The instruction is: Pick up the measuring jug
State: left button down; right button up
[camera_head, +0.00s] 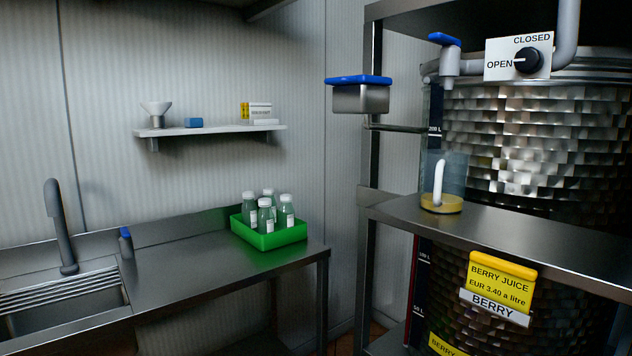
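The measuring jug (455,172) stands upright on the metal shelf in front of the big tank, in the right part of the head view. It looks clear, with a white upright handle (438,184) facing me and a yellowish layer at its bottom. I cannot tell whether that layer is liquid or the base. Neither of my grippers shows in this view.
The tank (540,140) has a tap (449,62) above the jug and an OPEN/CLOSED knob (528,60). The shelf (540,232) is clear right of the jug. A blue-topped metal box (360,98) sticks out left. A green crate (268,241) holds several bottles.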

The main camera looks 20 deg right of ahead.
aim_at(444, 176)
jog(key=u, duration=0.9)
jog(key=i, duration=1.4)
jog(key=z, duration=3.1)
